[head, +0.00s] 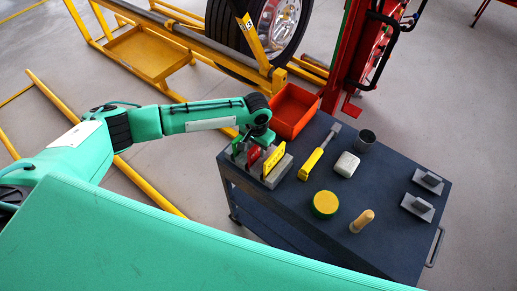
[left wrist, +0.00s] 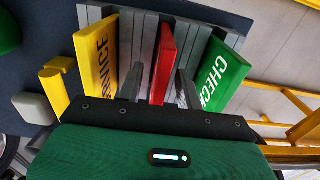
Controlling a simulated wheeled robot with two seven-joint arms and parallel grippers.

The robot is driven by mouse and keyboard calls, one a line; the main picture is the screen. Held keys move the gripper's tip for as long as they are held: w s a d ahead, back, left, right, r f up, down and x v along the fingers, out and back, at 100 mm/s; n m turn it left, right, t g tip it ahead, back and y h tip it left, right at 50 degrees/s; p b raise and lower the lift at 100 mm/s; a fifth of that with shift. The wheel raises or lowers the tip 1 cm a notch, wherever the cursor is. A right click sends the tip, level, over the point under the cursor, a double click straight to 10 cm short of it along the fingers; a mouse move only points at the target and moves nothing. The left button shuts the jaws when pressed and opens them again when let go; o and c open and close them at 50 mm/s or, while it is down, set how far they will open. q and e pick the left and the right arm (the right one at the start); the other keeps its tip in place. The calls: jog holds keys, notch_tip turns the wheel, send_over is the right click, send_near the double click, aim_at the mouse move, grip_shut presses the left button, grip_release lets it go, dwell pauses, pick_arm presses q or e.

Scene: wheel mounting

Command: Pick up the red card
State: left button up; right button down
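The red card (head: 254,156) stands in a grey slotted holder (head: 282,172) on the cart's near left corner, between a green card (head: 236,148) and a yellow card (head: 273,160). In the left wrist view the red card (left wrist: 163,58) stands between the yellow card (left wrist: 101,62), with letters partly hidden, and the green card (left wrist: 222,72) reading "CHECK". My left gripper (head: 258,143) is over the holder. In the left wrist view its two fingers (left wrist: 160,88) are open, one on each side of the red card, with gaps visible. My right gripper is in neither view.
The dark cart top (head: 290,205) also carries a red bin (head: 293,110), a yellow-handled tool (head: 312,163), a white block (head: 347,164), a dark cup (head: 365,140), a green-yellow round piece (head: 325,204), a wooden-looking peg (head: 362,221) and two grey handled plates (head: 417,206).

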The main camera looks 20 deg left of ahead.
pick_arm(q)
grip_shut()
dwell(0.3)
